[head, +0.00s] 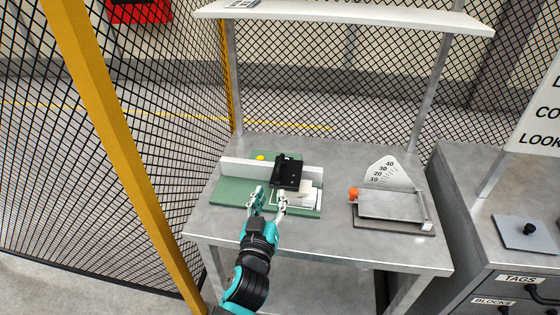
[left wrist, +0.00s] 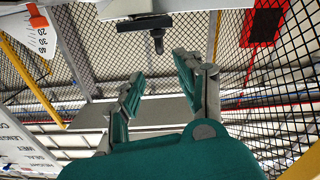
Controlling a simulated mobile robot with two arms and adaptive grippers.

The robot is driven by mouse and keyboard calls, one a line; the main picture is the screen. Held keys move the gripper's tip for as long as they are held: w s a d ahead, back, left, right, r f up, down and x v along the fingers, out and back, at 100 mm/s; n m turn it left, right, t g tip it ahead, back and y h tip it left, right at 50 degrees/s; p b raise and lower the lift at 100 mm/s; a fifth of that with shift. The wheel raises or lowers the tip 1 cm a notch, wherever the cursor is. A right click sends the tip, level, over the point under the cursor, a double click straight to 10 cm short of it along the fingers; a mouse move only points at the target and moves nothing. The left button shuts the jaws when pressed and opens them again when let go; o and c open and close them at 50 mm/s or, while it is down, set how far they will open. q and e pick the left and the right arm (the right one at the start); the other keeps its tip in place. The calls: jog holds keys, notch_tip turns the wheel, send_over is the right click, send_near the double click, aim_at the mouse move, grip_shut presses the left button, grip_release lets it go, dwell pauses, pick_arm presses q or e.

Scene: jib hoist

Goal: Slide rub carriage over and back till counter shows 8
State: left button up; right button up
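The rub carriage (head: 288,173), a black block, sits on the white rail (head: 238,166) of a green base (head: 232,192), right of the rail's middle. In the left wrist view the dark carriage (left wrist: 143,24) shows at the top with a short knob below it. My left gripper (head: 269,197) is open at the front of the base, just in front of the carriage. In the left wrist view its fingers (left wrist: 158,82) stand apart with nothing between them. A pale box (head: 308,193) beside the carriage is partly hidden, and I cannot read any counter number. My right gripper is out of view.
A gauge with a fan-shaped scale (head: 386,173) and an orange end stands right on the grey table (head: 330,240). A shelf (head: 350,14) spans above. Mesh fence and a yellow post (head: 120,150) are at left. A drawer cabinet (head: 510,265) stands at right.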

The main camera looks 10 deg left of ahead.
aim_at(279, 167)
pick_arm(q)
jog(key=w, duration=1.3)
jog(key=shift+w+d+p, duration=0.2)
jog(key=shift+w+p, duration=0.1)
jog(key=shift+p, duration=0.05)
jog(key=shift+c, duration=0.2)
grip_shut()
